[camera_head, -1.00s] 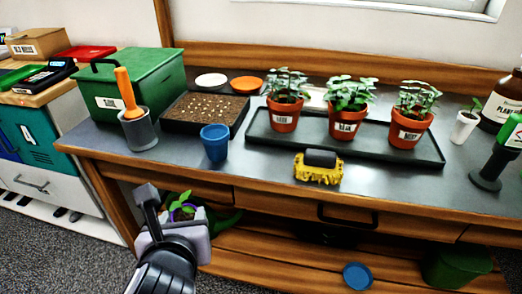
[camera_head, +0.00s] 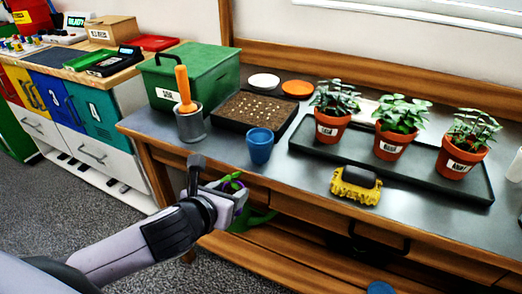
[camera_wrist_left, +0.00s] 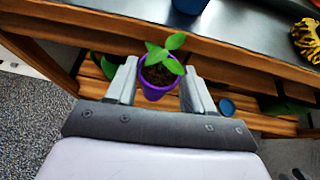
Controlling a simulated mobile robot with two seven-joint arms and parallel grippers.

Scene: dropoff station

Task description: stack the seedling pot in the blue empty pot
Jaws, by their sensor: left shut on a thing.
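The seedling pot is a small purple pot with a green-leaved seedling (camera_head: 232,182). In the left wrist view the purple pot (camera_wrist_left: 155,86) sits upright between the two fingers. My left gripper (camera_head: 217,186) is shut on it and holds it in front of the workbench's front edge, partly hiding it in the head view. The blue empty pot (camera_head: 260,147) stands upright on the grey bench top, up and right of my gripper in the head view. Its lower edge also shows at the top of the left wrist view (camera_wrist_left: 190,5). My right gripper is not in view.
A grey holder with an orange-handled tool (camera_head: 190,122) and a seed tray (camera_head: 252,111) stand near the blue pot. Potted plants stand on a black tray (camera_head: 470,190). The wooden bench edge and lower shelf (camera_head: 290,262) are close to my gripper.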

